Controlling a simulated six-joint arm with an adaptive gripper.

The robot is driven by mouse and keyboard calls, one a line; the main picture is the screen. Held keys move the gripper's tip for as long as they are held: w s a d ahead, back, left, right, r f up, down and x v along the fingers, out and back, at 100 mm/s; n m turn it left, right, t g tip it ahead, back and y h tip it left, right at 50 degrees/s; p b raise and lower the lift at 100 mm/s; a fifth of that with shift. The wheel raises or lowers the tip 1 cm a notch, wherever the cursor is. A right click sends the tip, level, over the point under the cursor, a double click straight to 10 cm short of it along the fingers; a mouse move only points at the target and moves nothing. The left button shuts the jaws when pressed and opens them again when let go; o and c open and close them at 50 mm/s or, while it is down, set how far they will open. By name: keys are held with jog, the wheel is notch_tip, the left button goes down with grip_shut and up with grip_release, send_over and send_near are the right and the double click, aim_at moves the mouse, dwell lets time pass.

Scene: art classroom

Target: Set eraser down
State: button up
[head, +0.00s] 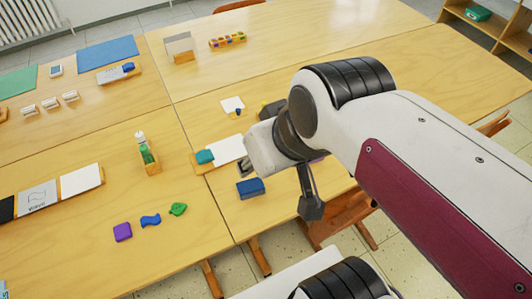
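No thing in view is clearly marked as the eraser. A dark blue block (250,188) lies on the near table, left of my gripper and apart from it; it may be the eraser, but I cannot tell. A teal lump (205,156) lies at the left end of a white card on a wooden board (199,168).
Purple (122,232), blue (150,220) and green (178,209) pieces lie on the left table. A wooden holder (151,167) with a green item stands behind them. A chair (345,217) stands at the near edge.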

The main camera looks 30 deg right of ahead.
jog(key=shift+s+d+f+h, duration=0.2)
jog(key=shift+s+d+f, duration=0.1)
jog(key=shift+s, duration=0.35)
jog(key=shift+s+d+f+h, duration=0.2)
jog(key=shift+s+d, duration=0.1)
jog(key=shift+s, duration=0.35)
jog(key=shift+o, duration=1)
